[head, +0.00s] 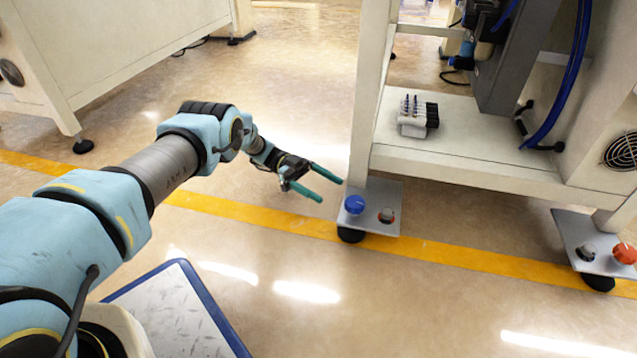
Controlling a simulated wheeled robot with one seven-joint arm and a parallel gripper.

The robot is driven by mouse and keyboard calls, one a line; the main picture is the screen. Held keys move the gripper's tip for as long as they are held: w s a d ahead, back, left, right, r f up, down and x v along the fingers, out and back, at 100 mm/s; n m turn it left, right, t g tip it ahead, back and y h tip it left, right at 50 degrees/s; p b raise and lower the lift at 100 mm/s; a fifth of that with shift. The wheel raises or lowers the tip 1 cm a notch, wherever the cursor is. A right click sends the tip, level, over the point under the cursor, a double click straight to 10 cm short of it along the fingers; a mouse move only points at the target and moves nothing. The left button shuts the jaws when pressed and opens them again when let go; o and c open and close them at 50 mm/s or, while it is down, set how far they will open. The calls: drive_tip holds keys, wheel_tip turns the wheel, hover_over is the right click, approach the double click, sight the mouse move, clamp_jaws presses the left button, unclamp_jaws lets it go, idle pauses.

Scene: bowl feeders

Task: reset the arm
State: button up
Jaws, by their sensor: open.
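My gripper (331,188) is at the middle of the head view, at the end of my outstretched light-blue and grey arm. Its two teal fingers are spread apart with nothing between them. The fingers point right, toward the near leg of the cream machine frame (367,90). In the picture the fingertips lie just left of that leg; I cannot tell the exact gap in depth.
A metal foot plate (380,220) with a blue knob (354,204) sits below the leg. Another plate (575,238) with a red knob (625,253) is at right. A pneumatic block (414,125) rests on the frame's shelf. A cream cabinet (130,45) stands upper left. Open floor lies between.

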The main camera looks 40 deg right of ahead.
drive_tip(key=shift+w, duration=0.35)
idle(0.3)
